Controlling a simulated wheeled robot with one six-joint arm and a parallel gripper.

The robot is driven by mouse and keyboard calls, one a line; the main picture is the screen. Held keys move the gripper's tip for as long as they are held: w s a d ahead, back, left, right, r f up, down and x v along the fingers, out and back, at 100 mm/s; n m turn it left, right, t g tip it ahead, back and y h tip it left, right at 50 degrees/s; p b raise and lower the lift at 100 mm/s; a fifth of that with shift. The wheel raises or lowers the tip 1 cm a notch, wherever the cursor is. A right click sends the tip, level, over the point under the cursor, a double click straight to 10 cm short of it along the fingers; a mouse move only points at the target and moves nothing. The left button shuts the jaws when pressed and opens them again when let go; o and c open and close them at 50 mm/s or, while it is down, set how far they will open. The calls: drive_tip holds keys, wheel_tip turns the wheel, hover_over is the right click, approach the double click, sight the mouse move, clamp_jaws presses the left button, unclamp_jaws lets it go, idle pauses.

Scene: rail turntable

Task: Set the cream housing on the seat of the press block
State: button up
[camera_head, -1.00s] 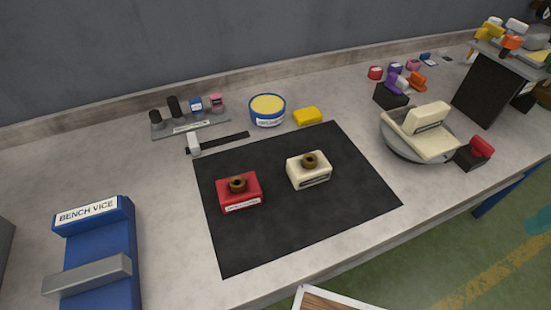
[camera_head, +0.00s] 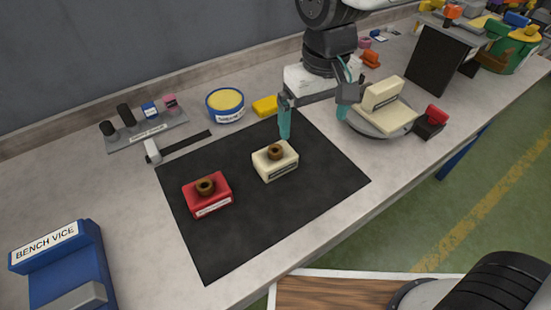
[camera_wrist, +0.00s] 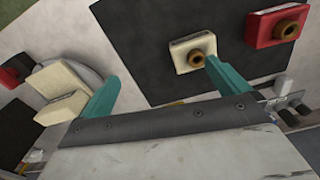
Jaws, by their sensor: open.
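The cream housing (camera_head: 275,163) sits on the black mat, with a brown ring on top and a label on its front. In the wrist view the cream housing (camera_wrist: 188,54) is beside the tip of the right teal finger. My gripper (camera_head: 314,118) is open and empty, above the far right part of the mat; its teal fingers also show in the wrist view (camera_wrist: 162,72). A cream stepped block (camera_head: 388,115), with a low front and raised back, sits on a round grey turntable (camera_head: 352,121). It looks like the press block; its label is unreadable here.
A red housing (camera_head: 207,195) with a brown ring is left of the cream one on the black mat (camera_head: 250,235). A blue tub (camera_head: 226,108) and yellow block (camera_head: 265,106) stand behind. A red-topped black block (camera_head: 431,122) is right of the turntable. The mat's front is clear.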

drive_tip(key=n, duration=0.1)
hover_over(275, 154)
wheel_tip(275, 154, down, 4)
drive_tip(key=f, duration=0.3)
drive_tip(key=w+f, duration=0.1)
drive_tip(key=f, duration=0.3)
drive_tip(key=shift+w+f, duration=0.2)
drive_tip(key=shift+f, duration=0.05)
drive_tip(key=c, duration=1.5)
drive_tip(key=shift+r, duration=0.15)
